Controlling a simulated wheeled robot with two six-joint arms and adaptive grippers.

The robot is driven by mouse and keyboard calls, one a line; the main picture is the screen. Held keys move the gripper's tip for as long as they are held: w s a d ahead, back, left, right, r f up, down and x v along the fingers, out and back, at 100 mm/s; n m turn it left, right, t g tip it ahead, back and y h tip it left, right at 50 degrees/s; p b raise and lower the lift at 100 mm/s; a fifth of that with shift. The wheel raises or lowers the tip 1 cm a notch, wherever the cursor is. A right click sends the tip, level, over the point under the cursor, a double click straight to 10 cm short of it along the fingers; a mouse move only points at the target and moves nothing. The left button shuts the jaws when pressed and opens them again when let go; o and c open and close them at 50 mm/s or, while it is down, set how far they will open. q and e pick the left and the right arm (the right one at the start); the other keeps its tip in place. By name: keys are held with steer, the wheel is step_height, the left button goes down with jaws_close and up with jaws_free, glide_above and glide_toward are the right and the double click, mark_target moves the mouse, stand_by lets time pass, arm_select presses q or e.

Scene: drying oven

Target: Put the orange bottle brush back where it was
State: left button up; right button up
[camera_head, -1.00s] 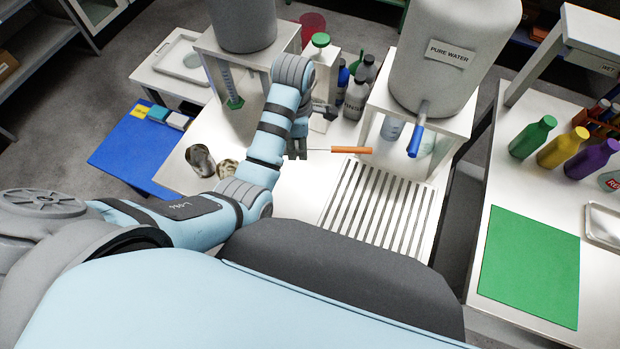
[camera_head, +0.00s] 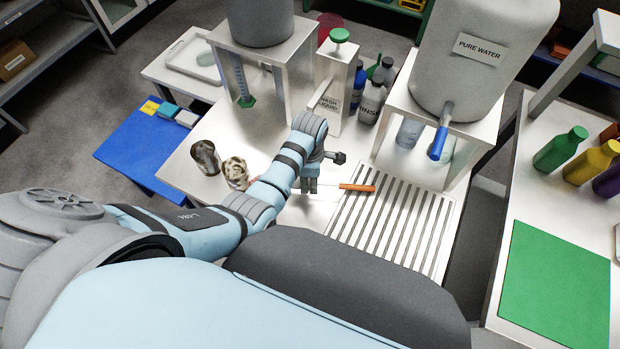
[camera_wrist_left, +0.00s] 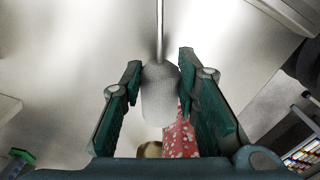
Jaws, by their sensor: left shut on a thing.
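The orange bottle brush shows in the head view by its orange handle (camera_head: 358,188), which points right, away from my left gripper (camera_head: 311,187). The handle appears over the left edge of the slatted drain rack (camera_head: 450,200); I cannot tell whether it touches. In the left wrist view, the brush's grey head (camera_wrist_left: 158,98) is between the two green fingers of my left gripper (camera_wrist_left: 160,90), with its thin wire running upward in the picture. The gripper is shut on that head. My right gripper is not in view.
Two dirty beakers (camera_head: 205,157) stand left of my left forearm. A wash liquid dispenser (camera_head: 342,88) and rinse bottle (camera_head: 372,102) stand behind. The pure water tank (camera_head: 470,60) is above the rack on a white stand. A green mat (camera_head: 555,280) lies on the right table.

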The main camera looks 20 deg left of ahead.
arm_select(q)
steer(key=shift+f, duration=0.3)
steer(key=o, duration=1.2)
steer(key=shift+c, duration=0.2)
step_height(320, 180, up, 13)
steer(key=p, duration=0.4)
